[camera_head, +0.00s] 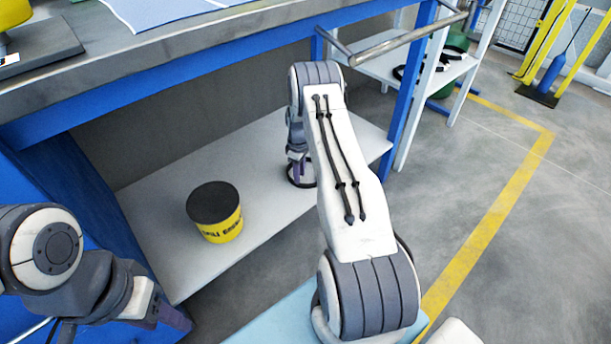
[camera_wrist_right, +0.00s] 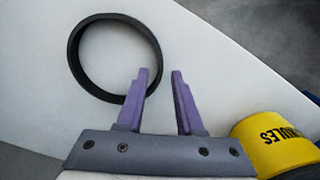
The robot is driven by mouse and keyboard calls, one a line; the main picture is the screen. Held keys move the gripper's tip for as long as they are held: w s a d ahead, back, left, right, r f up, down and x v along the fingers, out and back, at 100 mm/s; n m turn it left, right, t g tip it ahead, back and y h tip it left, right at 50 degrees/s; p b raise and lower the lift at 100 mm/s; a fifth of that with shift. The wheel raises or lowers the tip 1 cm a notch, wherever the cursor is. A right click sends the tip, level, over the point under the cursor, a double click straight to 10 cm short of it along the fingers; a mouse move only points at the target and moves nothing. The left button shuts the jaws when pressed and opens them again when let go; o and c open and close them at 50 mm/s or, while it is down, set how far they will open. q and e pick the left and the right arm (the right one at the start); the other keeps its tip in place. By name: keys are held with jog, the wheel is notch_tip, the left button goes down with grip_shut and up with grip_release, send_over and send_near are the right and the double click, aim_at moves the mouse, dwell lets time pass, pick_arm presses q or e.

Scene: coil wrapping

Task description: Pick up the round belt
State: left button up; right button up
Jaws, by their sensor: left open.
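The round belt is a black ring (camera_wrist_right: 72,57) lying flat on the white lower shelf in the right wrist view. In the head view only part of the ring (camera_head: 302,186) shows beside my right arm. My right gripper (camera_wrist_right: 161,72) is open, with purple fingers. Its left finger overlaps the ring's lower right rim in the picture, and its right finger is outside the ring. I cannot tell whether they touch. In the head view my right gripper (camera_head: 297,170) is mostly hidden by its arm. My left gripper (camera_head: 175,318) is open and empty at the lower left, away from the belt.
A yellow tub with a black lid (camera_head: 215,211) stands on the white shelf (camera_head: 165,265). It also shows in the right wrist view (camera_wrist_right: 275,143). The blue-edged workbench (camera_head: 215,65) overhangs the shelf. A blue leg (camera_head: 405,100) stands at the shelf's right end.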

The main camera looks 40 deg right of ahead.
notch_tip(320, 180, down, 4)
jog(key=shift+w+r+b, duration=0.1)
jog(key=shift+w+b, duration=0.05)
jog(key=shift+b, duration=0.6)
grip_shut()
dwell(0.7)
